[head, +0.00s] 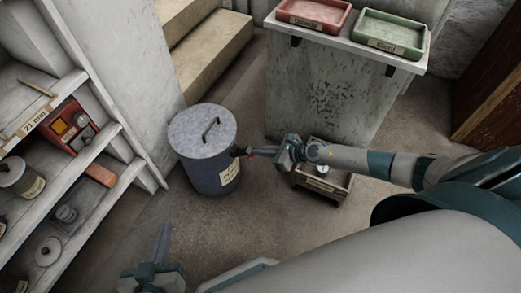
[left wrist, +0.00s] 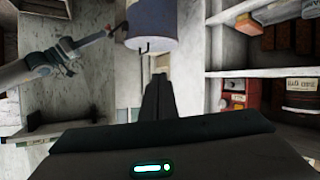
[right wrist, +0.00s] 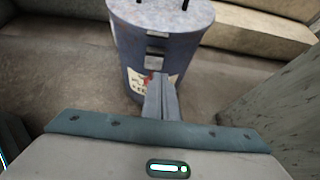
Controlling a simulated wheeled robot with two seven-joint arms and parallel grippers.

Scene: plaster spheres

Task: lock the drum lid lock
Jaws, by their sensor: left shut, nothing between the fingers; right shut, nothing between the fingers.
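A blue-grey drum (head: 205,165) stands upright on the floor, with a flat speckled lid (head: 201,130) and a dark handle on top. The lid sits on the drum. A dark lock (right wrist: 155,58) with a latch shows on the drum's side below the rim in the right wrist view. My right gripper (head: 250,152) is shut and empty, its tips at the drum's right side near the lock; contact cannot be told. The right wrist view shows its fingers (right wrist: 160,90) in front of the drum's label. My left gripper (head: 163,235) is shut and empty, apart from the drum, in front of it.
Shelves with tins and a red box (head: 70,125) stand at the left. A grey cabinet (head: 330,95) bearing a red tray (head: 312,26) and a green tray (head: 392,45) stands behind right. A small crate (head: 335,187) is on the floor under my right arm. Stone steps (head: 210,55) are behind.

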